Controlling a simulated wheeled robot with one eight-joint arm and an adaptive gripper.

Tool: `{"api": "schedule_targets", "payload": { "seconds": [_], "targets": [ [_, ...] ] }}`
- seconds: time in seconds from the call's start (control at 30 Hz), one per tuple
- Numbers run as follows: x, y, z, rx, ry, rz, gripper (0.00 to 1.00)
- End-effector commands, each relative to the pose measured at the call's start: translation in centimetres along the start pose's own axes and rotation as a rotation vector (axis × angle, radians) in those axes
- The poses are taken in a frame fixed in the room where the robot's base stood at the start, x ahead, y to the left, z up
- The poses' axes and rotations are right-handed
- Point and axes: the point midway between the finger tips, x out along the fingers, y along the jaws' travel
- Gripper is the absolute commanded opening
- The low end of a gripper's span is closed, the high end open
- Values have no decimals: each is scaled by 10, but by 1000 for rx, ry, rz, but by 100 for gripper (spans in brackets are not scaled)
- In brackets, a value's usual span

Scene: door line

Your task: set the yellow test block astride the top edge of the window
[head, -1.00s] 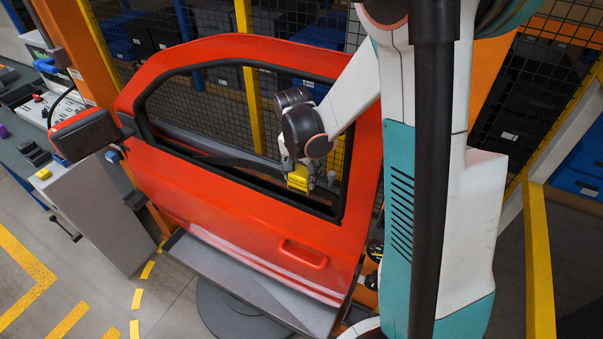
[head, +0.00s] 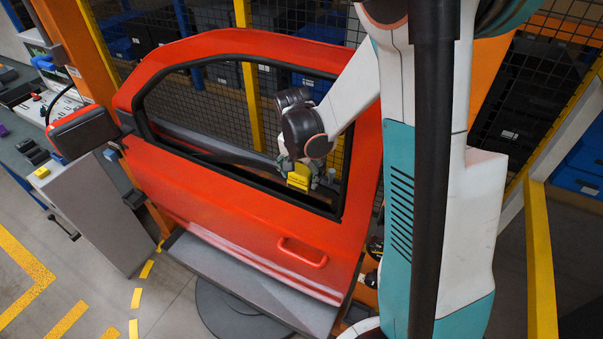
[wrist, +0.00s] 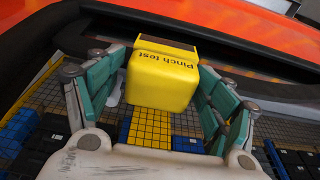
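The yellow test block (head: 299,180), marked "Pinch test", is in the window opening of the red door, near its lower right corner. In the wrist view the block (wrist: 162,80) sits between the teal-padded fingers of my gripper (wrist: 160,75), which appear shut on its two sides. A dark strip shows on its far end, close to the dark lower window frame. My gripper (head: 305,172) reaches into the opening from above right. The window (head: 215,110) is see-through; its glass edge is hard to make out, and I cannot tell whether the block touches it.
The red door (head: 240,225) stands on a grey platform (head: 250,290); its mirror (head: 83,133) sticks out left. A grey cabinet (head: 90,210) and a workbench stand at left. A mesh fence with dark and blue bins is behind the door.

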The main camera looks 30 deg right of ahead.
Motion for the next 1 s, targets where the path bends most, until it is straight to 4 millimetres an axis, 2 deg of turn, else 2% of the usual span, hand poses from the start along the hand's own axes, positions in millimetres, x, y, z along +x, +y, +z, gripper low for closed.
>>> {"api": "schedule_targets", "payload": {
  "seconds": [0.27, 0.37, 0.7, 0.8, 1.0],
  "targets": [
    [-15, 0, -2, 0, 1, -1, 73],
    [-30, 0, -2, -1, 1, -2, 73],
    [-100, 0, -2, 0, 1, -1, 73],
    [-115, 0, -2, 0, 1, -1, 73],
    [-131, 0, -2, -2, 1, -2, 73]
  ]
}}
